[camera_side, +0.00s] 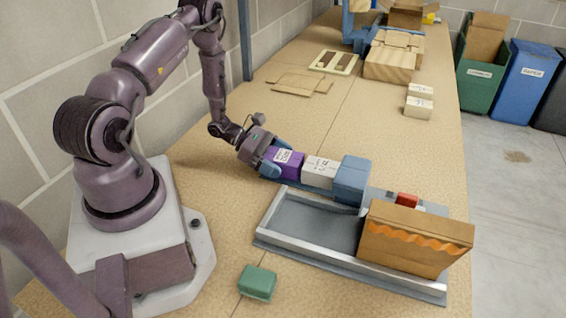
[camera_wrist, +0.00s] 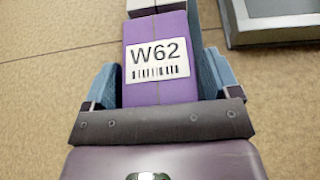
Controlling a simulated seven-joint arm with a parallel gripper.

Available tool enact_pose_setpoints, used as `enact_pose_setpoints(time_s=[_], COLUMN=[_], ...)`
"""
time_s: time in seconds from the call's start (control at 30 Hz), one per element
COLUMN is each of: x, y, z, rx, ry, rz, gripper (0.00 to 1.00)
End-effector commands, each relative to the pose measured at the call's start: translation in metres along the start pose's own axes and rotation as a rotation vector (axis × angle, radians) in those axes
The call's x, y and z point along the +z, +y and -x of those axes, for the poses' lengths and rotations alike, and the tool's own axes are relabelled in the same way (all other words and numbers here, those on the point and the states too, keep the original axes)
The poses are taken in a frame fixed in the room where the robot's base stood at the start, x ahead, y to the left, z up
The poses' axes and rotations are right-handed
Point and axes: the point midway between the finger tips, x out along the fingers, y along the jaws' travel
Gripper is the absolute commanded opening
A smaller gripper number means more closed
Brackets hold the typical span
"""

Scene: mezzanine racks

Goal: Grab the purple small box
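The purple small box (camera_side: 287,163) lies at the near end of a row on the table, right against a white box. It also shows in the wrist view (camera_wrist: 160,90), with a white label reading W62 and a barcode. My gripper (camera_side: 268,160) is low at the box's left end. In the wrist view its blue fingers (camera_wrist: 158,80) stand on either side of the purple box, very close to its sides. I cannot tell whether they press on it. The box's end near my palm is hidden.
A white labelled box (camera_side: 320,172) and a blue block (camera_side: 352,180) continue the row. A grey metal tray (camera_side: 275,237) lies nearby, with an orange-striped carton (camera_side: 415,238) at its right. A green block (camera_side: 257,283) stands in front. Cardboard and more boxes lie farther back.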

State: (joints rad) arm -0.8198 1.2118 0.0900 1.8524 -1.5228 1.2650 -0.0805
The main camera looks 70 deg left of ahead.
Motion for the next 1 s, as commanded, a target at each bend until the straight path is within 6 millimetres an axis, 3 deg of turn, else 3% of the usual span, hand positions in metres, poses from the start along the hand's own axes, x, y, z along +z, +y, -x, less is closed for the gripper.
enact_pose_setpoints(time_s=[0.03,0.17,0.2,0.57,0.8,1.0], x=[0.0,0.0,0.0,0.005,0.032,0.065], y=[0.0,0.0,0.0,0.001,0.001,-0.034], z=[0.0,0.0,0.0,0.002,0.014,0.042], rx=[0.0,0.0,0.0,0.001,0.003,0.004], ry=[0.0,0.0,0.0,-0.001,-0.001,-0.001], rz=[0.0,0.0,0.0,-0.001,-0.004,-0.001], gripper=[0.71,0.41,0.38,0.38,0.38,0.38])
